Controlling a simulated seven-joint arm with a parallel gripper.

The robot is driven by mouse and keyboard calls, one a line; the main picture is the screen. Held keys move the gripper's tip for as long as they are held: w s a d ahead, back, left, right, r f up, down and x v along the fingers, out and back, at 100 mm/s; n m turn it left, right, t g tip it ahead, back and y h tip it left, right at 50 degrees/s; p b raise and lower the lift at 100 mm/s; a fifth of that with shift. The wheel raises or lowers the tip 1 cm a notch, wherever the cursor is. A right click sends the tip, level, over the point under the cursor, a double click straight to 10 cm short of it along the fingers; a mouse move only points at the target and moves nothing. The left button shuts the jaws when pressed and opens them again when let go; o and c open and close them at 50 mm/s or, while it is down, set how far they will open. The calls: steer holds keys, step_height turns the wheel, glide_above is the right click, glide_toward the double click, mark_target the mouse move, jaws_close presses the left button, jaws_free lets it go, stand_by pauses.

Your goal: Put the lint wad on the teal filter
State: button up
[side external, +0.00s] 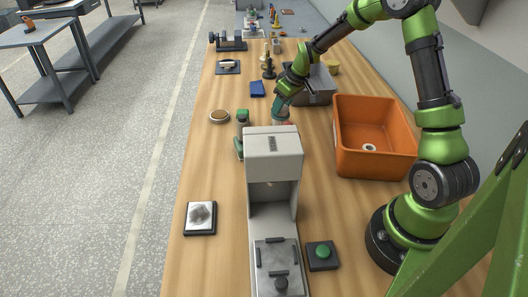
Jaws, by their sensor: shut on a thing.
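My gripper (281,103) is at the end of the green arm, low over the table behind the grey machine. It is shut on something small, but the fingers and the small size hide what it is. A teal patch shows at the fingers; I cannot tell whether it is part of the gripper or a thing. I cannot make out the lint wad or the teal filter for certain. A grey, crumpled-looking patch (201,214) lies on a white square pad with a dark edge at the front left, well away from my gripper.
The grey machine (272,143) stands in front of my gripper. An orange bin (347,165) with a white ring (369,147) inside is to the right. A grey bin (318,99) is close behind.

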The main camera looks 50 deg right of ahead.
steer(key=o, duration=1)
steer(key=shift+s+r, duration=0.1)
steer(key=shift+r, duration=0.45)
steer(key=v, duration=1.1)
steer(key=s+a+r+m+t, duration=0.1)
steer(key=s+a+r, duration=0.5)
steer(key=a, duration=0.5)
steer(key=s+a+r+m+t+y, duration=0.1)
steer(key=s+a+m+y, duration=0.1)
steer(key=s+a, duration=0.7)
steer(key=shift+s+a+m+t, duration=0.15)
steer(key=shift+s+m+t, duration=0.25)
steer(key=shift+s, duration=1.85)
steer(key=shift+r, duration=0.2)
